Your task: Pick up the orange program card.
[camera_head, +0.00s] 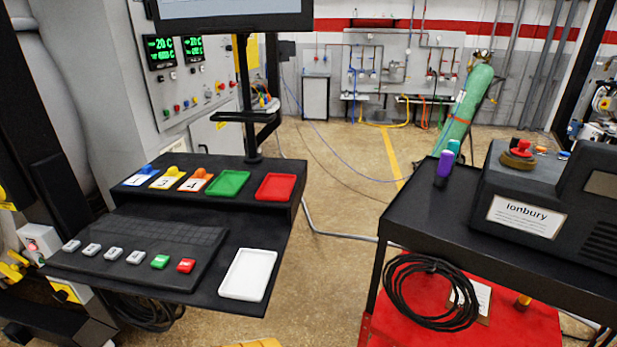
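The orange program card (202,175) lies on the raised black shelf (250,172) of the console at the left. It has a rounded orange grip at its back end and a white label in front. A yellow card (173,173) lies to its left, and a blue card (147,170) lies left of that. A green tray (229,184) sits just right of the orange card, with a red tray (275,187) beyond it. Both trays look empty. Neither of my grippers shows in the head view.
Below the shelf are a keyboard with several buttons (135,257) and an empty white tray (247,275). A monitor post (245,95) rises behind the shelf. At right, a cart (410,215) carries a grey machine (555,190). Open floor lies between.

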